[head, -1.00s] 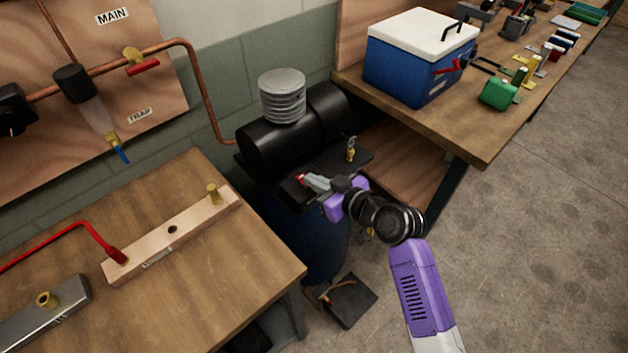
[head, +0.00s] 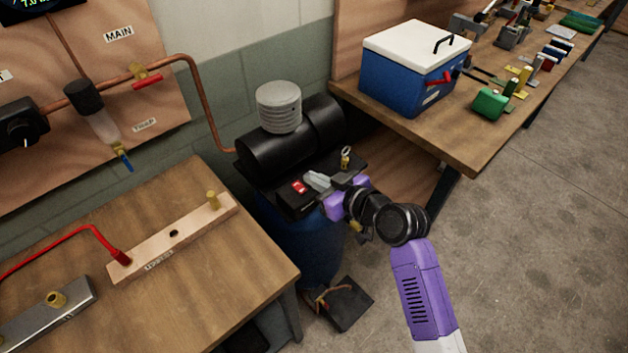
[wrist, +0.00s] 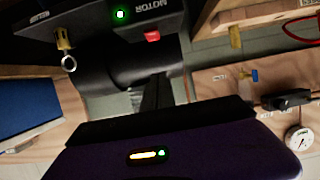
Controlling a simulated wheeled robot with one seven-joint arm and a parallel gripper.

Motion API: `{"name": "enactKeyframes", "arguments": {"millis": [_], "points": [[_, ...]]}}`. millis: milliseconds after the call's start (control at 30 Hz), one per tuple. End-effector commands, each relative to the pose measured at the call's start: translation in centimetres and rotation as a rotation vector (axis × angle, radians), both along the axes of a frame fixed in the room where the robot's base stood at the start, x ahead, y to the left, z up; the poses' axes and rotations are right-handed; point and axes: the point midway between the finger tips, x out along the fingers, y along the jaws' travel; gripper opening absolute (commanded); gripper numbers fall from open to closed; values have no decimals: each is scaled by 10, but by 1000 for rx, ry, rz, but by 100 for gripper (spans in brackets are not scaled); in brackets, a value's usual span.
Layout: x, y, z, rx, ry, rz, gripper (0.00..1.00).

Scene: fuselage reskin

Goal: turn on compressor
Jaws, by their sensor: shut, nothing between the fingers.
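The compressor has a black motor housing (head: 275,150) on top of a blue tank (head: 305,240), between the two benches. A black switch box on it carries a red rocker switch (head: 299,187). In the wrist view the red switch (wrist: 152,35) sits by the word MOTOR, with a lit green lamp (wrist: 120,14) on the box. My gripper (head: 314,181) is shut and empty, its grey fingertips just right of the switch in the head view. I cannot tell whether they touch the box. The fingertips are not clear in the wrist view.
A brass valve with a ring (head: 346,156) stands on the compressor just behind my gripper. A ribbed grey filter (head: 279,107) rises from the motor. A wooden bench (head: 240,255) is at left, and a bench with a blue cooler (head: 410,80) is at right. A black pedal-like object (head: 345,303) lies below.

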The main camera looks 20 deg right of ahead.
Motion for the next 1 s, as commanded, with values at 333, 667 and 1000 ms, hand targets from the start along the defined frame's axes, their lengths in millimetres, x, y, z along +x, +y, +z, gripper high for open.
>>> {"name": "enactKeyframes", "arguments": {"millis": [333, 667, 1000], "points": [[-63, -20, 1, -1, 3, -1, 0], [-81, -26, 6, -1, 3, 0, 0], [-81, -26, 6, -1, 3, 0, 0]]}}
